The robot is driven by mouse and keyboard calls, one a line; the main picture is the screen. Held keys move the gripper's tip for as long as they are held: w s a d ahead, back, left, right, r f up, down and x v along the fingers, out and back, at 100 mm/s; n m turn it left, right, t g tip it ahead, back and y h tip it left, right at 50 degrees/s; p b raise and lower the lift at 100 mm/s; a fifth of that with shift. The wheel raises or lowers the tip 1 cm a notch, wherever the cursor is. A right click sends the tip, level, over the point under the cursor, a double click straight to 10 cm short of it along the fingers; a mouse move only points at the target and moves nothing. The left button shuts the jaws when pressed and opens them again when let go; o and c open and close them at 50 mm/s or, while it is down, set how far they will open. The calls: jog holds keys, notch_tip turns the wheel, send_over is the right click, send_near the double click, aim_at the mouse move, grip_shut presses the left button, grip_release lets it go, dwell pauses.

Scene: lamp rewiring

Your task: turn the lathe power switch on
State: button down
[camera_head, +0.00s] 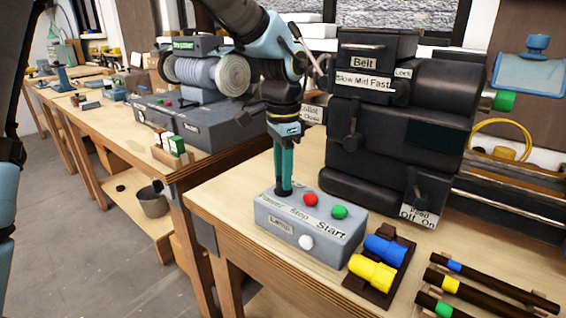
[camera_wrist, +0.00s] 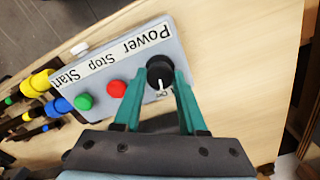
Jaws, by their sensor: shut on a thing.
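The grey lathe control box (camera_head: 310,238) stands on the near wooden bench, with a label strip reading Power, Stop, Start. My gripper (camera_head: 284,188) points down over its left end. In the wrist view my gripper (camera_wrist: 162,88) has its teal fingers on both sides of the black power switch knob (camera_wrist: 160,70), shut on it. A white pointer line and part of an On label (camera_wrist: 166,92) show on and below the knob. The red stop button (camera_head: 310,199) and green start button (camera_head: 339,212) sit to the right of it. In the head view my fingers hide the knob.
The black lathe (camera_head: 390,120) stands behind the box. A dark holder with blue (camera_head: 385,250) and yellow (camera_head: 372,271) pieces lies right of the box, beside several dark rods with coloured ends (camera_head: 480,290). A white knob (camera_head: 306,242) is on the box front. Bench wood left of the box is clear.

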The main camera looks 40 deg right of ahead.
jog(key=m+p, duration=0.2)
jog(key=m, duration=0.1)
jog(key=shift+r+m, duration=0.15)
jog(key=shift+m, duration=0.15)
jog(key=shift+m+p, duration=1.1)
jog(key=shift+m, duration=0.1)
jog(key=shift+c, duration=2.3)
grip_release()
notch_tip(320, 180, up, 10)
jog(key=b, duration=0.1)
jog(key=shift+r, duration=0.25)
jog(key=shift+w, duration=0.1)
